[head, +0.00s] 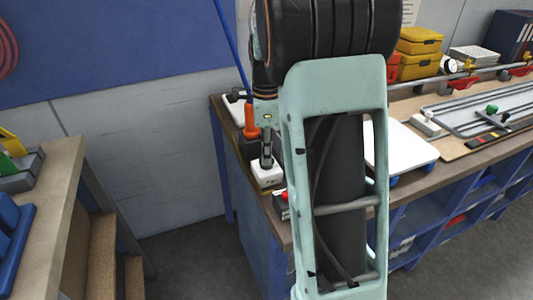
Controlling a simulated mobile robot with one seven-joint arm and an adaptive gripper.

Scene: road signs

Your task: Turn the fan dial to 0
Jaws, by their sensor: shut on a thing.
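A small white box (268,178) sits near the left end of the workbench; it may be the fan control, but no numbers can be read on it. My gripper (266,163) points down onto the top of this box. Its dark fingers are closed together at the top face, shut on what seems to be the dial. The dial itself is hidden by the fingers, so its setting cannot be told. My arm covers the middle of the view and hides part of the bench.
An orange-handled tool (250,122) stands just behind my gripper. A red button box (283,204) is at the bench's front edge. A white board (405,152) and yellow cases (415,62) lie to the right. Open floor (190,250) separates the left bench (62,200).

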